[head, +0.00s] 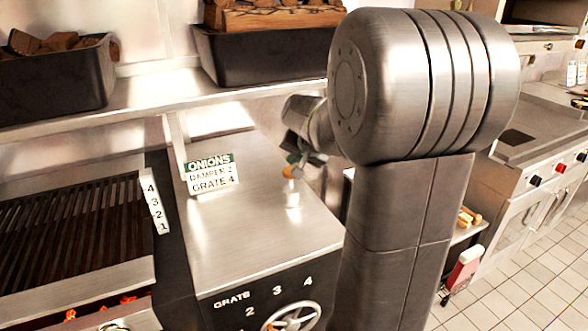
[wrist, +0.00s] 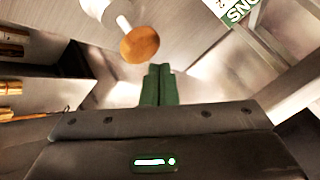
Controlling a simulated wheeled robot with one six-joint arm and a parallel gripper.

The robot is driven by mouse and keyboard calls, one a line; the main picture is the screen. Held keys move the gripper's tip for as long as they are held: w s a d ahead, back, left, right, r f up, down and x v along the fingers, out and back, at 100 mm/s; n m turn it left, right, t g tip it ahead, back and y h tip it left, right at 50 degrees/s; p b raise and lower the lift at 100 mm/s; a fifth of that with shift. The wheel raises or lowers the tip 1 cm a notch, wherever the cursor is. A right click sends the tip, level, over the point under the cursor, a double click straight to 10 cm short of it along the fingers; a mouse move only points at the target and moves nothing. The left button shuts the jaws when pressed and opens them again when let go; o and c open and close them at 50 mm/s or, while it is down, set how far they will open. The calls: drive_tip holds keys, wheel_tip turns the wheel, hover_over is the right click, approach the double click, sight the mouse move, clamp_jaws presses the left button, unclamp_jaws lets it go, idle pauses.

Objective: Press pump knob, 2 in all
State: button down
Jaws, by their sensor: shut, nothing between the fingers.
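The pump knob is a round wooden-orange knob (head: 290,172) on a short white stem that stands upright on the steel counter, left of my arm in the head view. In the wrist view the knob (wrist: 140,45) shows large, just beyond my fingertips and a little to their left. My gripper (wrist: 160,68) is shut and empty, its two green fingers side by side. A gap shows between the fingertips and the knob in the wrist view. In the head view my gripper (head: 308,160) is right beside and slightly above the knob; whether they touch is unclear there.
A sign reading "ONIONS, DAMPER 2, GRATE 4" (head: 211,174) stands on the counter left of the knob. A grill grate (head: 70,235) is at the left. A handwheel (head: 292,318) is on the front panel. A shelf (head: 140,88) with black bins runs above.

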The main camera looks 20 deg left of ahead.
drive_tip(key=shift+a+f, duration=0.15)
drive_tip(key=shift+f, duration=0.35)
drive_tip(key=shift+f+b, duration=1.7)
idle(1.1)
drive_tip(key=shift+r, duration=0.1)
drive_tip(key=shift+r+p, duration=1.55)
drive_tip(key=shift+r, duration=0.5)
drive_tip(key=shift+r+p, duration=1.95)
drive_tip(key=shift+r, duration=0.65)
drive_tip(key=shift+f, duration=0.1)
